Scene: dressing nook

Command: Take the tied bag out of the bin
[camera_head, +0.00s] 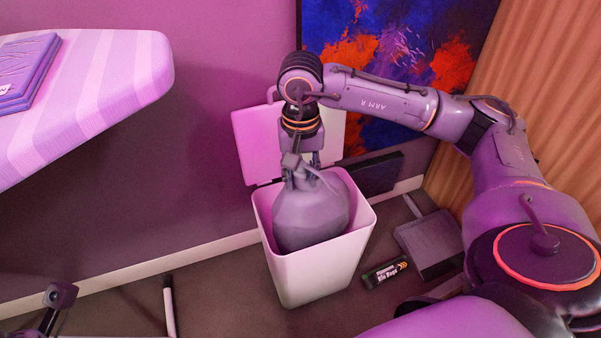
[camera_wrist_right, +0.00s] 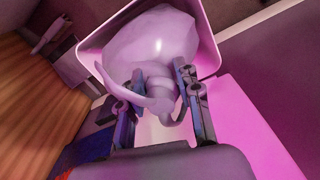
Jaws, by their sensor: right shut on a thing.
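The tied bag (camera_head: 312,214) is grey and rounded, with its body partly inside the white bin (camera_head: 318,277) and its top above the rim. My right gripper (camera_head: 301,172) comes down from above and is shut on the bag's gathered neck. In the right wrist view the gripper's fingers (camera_wrist_right: 157,90) sit on both sides of the knot of the bag (camera_wrist_right: 152,45), with the bin's rim (camera_wrist_right: 207,30) around it. The bin's lid (camera_head: 258,143) stands open at the back. The bag's lower part is hidden by the bin wall. A dark part of my left arm shows at the lower left, its gripper unclear.
An ironing board (camera_head: 110,75) with folded purple cloth (camera_head: 28,70) stands at the left. A roll of bin bags (camera_head: 384,272) and a dustpan (camera_head: 430,243) lie on the floor right of the bin. A wall and painting (camera_head: 400,50) are close behind.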

